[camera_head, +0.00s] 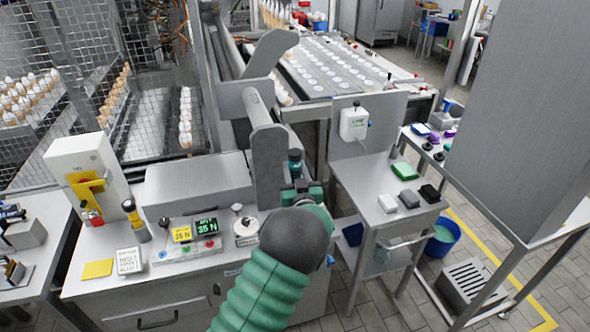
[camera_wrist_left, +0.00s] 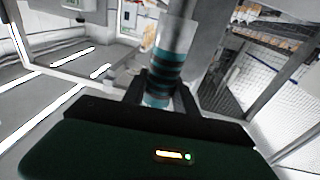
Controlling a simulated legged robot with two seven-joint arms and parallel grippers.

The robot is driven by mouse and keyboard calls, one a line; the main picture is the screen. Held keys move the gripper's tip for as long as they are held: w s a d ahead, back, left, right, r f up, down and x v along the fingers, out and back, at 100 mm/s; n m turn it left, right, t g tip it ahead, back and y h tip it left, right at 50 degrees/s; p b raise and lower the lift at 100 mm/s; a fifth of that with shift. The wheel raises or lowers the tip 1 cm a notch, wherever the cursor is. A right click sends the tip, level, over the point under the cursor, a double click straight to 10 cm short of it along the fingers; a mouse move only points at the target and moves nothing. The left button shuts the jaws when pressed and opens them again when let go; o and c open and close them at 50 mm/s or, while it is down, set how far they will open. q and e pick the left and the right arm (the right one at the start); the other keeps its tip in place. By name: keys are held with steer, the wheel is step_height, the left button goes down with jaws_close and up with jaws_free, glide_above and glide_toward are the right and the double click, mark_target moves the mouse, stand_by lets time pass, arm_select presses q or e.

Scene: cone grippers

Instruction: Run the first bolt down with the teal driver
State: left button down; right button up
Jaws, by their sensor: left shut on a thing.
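The teal driver (camera_head: 294,163) stands up dark and teal from my left gripper (camera_head: 298,186) in the head view. In the left wrist view the driver (camera_wrist_left: 171,62) is a cylinder with teal and dark bands and a pale upper part. The two dark fingers of my left gripper (camera_wrist_left: 162,96) are shut around its lower part. I cannot make out the first bolt or the driver's working tip. My right gripper is not in view.
The steel bench (camera_head: 80,272) holds a display box (camera_head: 190,246), a yellow-black tool (camera_head: 134,218) and a round metal fixture (camera_head: 246,230). A side table (camera_head: 372,192) with small blocks stands right. A large grey cabinet (camera_head: 522,110) fills the far right.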

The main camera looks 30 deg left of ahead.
mark_target(296, 158)
arm_select(q)
steer(key=shift+f+b, duration=0.45)
steer(key=shift+f, duration=0.05)
steer(key=shift+s+d+f, duration=0.1)
steer(key=shift+d+f, duration=0.05)
steer(key=shift+f, duration=0.1)
stand_by(1.0)
steer(key=shift+r, duration=0.45)
stand_by(0.5)
steer(key=shift+r, duration=0.2)
steer(key=shift+r+p, duration=1.9)
steer(key=shift+r, duration=1.1)
